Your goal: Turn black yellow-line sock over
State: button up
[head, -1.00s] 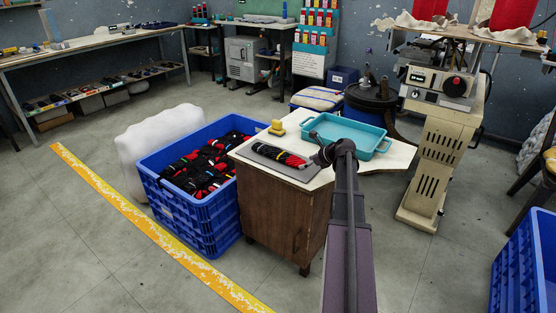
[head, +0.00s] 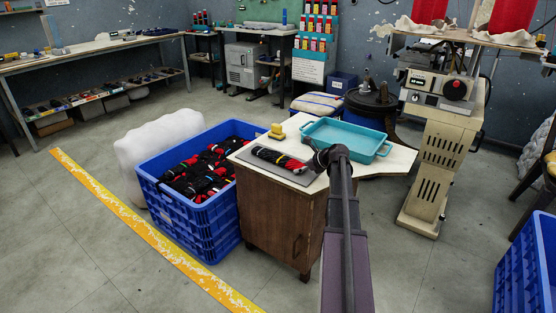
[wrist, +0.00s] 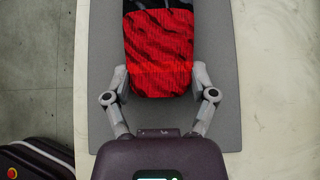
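A black and red sock (head: 280,158) lies flat on a grey mat (head: 302,178) on the small wooden cabinet. In the wrist view its red, black-streaked end (wrist: 160,55) points toward me, with a dark band above it. No yellow line can be made out on it. My gripper (wrist: 160,78) is open over the mat, one finger on each side of the sock's near end. The fingers are close beside the sock's edges; whether they touch it I cannot tell. The sock's far end is outside the wrist view. In the head view my arm partly hides the gripper.
A blue crate (head: 205,228) full of dark, red-marked socks stands left of the cabinet (head: 280,220). A teal tray (head: 347,137) and a yellow object (head: 277,131) sit behind the mat. A beige machine (head: 442,150) stands to the right.

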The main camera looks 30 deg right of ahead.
jog(key=shift+c, duration=1.1)
notch_tip(320, 180, up, 6)
jog(key=p, duration=0.6)
jog(key=shift+f, duration=0.15)
